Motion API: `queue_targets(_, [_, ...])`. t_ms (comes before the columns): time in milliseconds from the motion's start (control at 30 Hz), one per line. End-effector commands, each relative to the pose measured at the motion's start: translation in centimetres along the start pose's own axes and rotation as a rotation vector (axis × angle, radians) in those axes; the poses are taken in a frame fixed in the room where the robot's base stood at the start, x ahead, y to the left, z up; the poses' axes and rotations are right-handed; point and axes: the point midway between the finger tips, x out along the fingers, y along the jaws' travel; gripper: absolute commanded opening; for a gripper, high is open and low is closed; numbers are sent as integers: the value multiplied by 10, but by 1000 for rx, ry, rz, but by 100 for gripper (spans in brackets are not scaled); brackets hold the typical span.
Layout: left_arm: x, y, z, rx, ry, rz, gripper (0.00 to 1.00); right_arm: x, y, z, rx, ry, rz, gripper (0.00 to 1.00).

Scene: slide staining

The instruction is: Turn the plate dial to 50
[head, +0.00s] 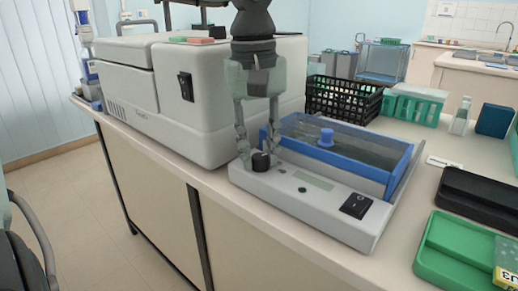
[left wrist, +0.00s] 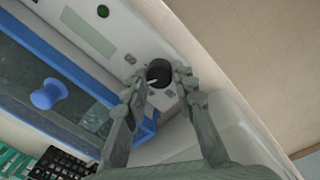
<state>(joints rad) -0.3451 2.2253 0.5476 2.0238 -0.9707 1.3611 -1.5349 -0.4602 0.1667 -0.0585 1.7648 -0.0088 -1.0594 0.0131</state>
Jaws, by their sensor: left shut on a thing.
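The plate dial is a small black knob (head: 261,161) at the left end of the front panel of a white device (head: 300,205) with a blue-rimmed tray. My left gripper (head: 259,153) comes down from above with its fingers on either side of the knob, shut on it. In the left wrist view the knob (left wrist: 158,73) sits between the two fingertips (left wrist: 157,82), and a light pointer mark shows on it. A small display (head: 306,177) is on the panel, but its reading is not legible. My right gripper is not in view.
A black rocker switch (head: 356,206) is at the panel's right end. The blue tray (head: 372,175) has a blue knob (head: 326,137) on its cover. A large white machine (head: 205,120) stands close on the left. A black basket (head: 343,98) is behind; green trays (head: 455,255) lie at right.

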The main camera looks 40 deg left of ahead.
Motion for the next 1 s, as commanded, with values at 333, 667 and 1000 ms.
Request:
queue_targets(333, [0,0,0,-1,1,0,47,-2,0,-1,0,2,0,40])
queue_targets(667, [-5,0,0,-2,2,1,47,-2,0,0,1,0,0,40])
queue_targets(1000, [-68,1,-1,-3,4,4,47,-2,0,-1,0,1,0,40])
